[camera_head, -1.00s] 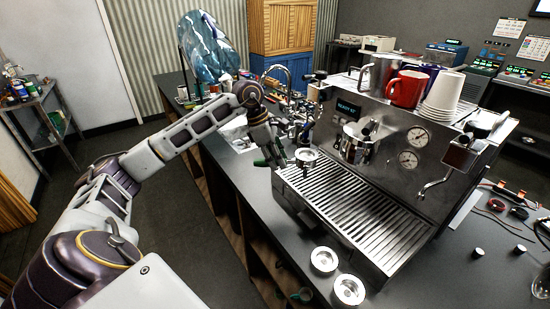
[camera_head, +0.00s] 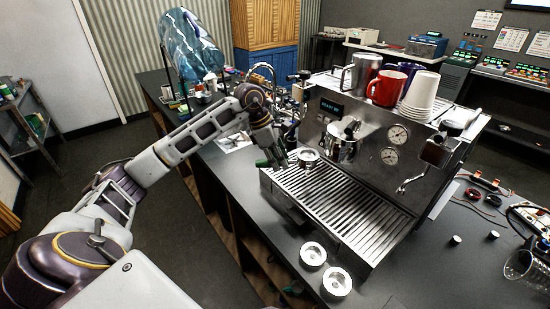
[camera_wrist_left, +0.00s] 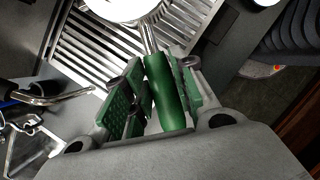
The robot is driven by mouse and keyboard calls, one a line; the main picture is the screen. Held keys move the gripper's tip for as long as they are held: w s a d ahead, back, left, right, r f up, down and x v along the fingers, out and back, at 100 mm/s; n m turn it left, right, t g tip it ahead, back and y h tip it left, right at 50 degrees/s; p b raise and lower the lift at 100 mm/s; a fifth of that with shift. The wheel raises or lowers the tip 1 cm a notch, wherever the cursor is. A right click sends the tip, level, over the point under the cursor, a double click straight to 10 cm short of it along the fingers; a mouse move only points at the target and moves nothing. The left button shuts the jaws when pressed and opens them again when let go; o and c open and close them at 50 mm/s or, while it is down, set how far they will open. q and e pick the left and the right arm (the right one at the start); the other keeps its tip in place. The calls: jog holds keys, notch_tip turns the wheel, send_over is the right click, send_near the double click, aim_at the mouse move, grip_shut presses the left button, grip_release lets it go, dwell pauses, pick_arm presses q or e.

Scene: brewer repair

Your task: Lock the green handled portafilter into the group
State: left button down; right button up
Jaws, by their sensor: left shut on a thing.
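The espresso machine (camera_head: 385,150) stands on the dark counter. Its group (camera_head: 343,130) is on the front face, with a shiny metal part below it; details are too small to tell. My left gripper (camera_head: 276,153) is at the left end of the drip tray. In the left wrist view its green-padded fingers are shut around the portafilter's green handle (camera_wrist_left: 165,95). The portafilter's round metal basket (camera_head: 308,156) points toward the machine, over the tray and apart from the group. It also shows cut off at the top of the left wrist view (camera_wrist_left: 125,8). My right gripper is not in view.
The slatted drip tray (camera_head: 345,210) extends below the machine front. Two round metal pieces (camera_head: 313,255) (camera_head: 336,283) lie on the counter nearby. A red mug (camera_head: 387,87) and white cups (camera_head: 420,95) stand on top. A glass beaker (camera_head: 525,268) lies at the right.

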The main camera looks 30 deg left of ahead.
aim_at(311, 158)
pick_arm(q)
jog(key=shift+w+d+r+p, duration=0.15)
jog(key=shift+w+d+p, duration=0.2)
jog(key=shift+d, duration=0.3)
jog(key=shift+w+d, duration=0.45)
jog(key=shift+d, duration=0.4)
jog(key=shift+w+d+p, duration=0.35)
jog(key=shift+w+d, duration=0.05)
jog(key=shift+d, duration=0.3)
jog(key=shift+w+d, duration=0.3)
jog(key=shift+d, duration=0.2)
jog(key=shift+w+d, duration=0.3)
jog(key=shift+d, duration=0.2)
jog(key=shift+w+d+p, duration=0.15)
jog(key=shift+w+d, duration=0.2)
jog(key=shift+d, duration=0.3)
jog(key=shift+w+d+p, duration=0.15)
jog(key=shift+w+d, duration=0.2)
jog(key=shift+d, duration=0.3)
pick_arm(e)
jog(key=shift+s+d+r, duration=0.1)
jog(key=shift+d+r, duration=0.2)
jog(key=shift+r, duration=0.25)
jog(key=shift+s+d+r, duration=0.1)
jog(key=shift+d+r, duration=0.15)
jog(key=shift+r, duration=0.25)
pick_arm(q)
jog(key=shift+r, duration=0.1)
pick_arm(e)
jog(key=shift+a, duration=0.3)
